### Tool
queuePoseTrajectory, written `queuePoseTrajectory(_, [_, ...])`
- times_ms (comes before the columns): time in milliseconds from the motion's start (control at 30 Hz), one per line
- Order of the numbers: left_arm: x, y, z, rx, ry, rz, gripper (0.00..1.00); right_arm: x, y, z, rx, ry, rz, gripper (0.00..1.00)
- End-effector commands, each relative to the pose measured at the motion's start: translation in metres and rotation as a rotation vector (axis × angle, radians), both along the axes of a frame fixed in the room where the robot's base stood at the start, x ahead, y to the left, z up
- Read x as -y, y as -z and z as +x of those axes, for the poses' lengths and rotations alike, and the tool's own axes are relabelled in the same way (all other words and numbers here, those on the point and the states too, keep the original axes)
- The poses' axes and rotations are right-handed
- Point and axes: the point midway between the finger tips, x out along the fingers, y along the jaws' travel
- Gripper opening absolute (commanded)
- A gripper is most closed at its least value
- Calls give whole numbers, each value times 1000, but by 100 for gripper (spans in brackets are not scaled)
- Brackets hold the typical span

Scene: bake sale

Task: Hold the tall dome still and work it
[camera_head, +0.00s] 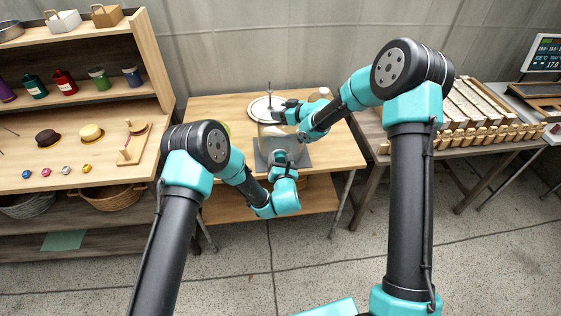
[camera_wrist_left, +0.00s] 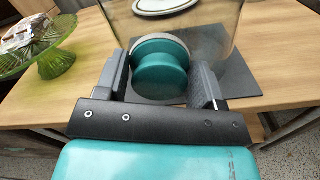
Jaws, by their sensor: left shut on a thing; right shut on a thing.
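The tall dome (camera_head: 270,130) looks pale and see-through in the head view, above a dark mat on the small table, partly hidden by my grippers. In the left wrist view its clear wall (camera_wrist_left: 222,25) rises behind a round teal knob (camera_wrist_left: 160,68) with a pale rim. My left gripper (camera_head: 281,163) is at the near side, its fingers on either side of the knob; it is shut on the knob, though the contact itself is not clear. My right gripper (camera_head: 279,112) is shut at the dome's upper part; its exact hold is too small to make out.
A white plate (camera_head: 257,106) lies behind the dome. A green glass stand (camera_wrist_left: 57,62) bearing a whitish item is left of the dome. The dark mat (camera_wrist_left: 236,78) lies on the wooden table (camera_head: 208,104). Shelves (camera_head: 105,158) stand left, a table of goods (camera_head: 470,155) right.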

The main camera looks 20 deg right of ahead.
Motion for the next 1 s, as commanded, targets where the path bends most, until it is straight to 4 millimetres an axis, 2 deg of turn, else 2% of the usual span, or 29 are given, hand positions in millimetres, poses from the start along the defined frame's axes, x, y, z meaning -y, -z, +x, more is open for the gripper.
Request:
queuePoseTrajectory(667, [2, 0, 9, 0, 0, 0, 43, 0, 0, 0, 0, 1, 0, 20])
queuePoseTrajectory(1000, [21, 0, 6, 2, 1, 0, 43, 0, 0, 0, 0, 0, 0, 20])
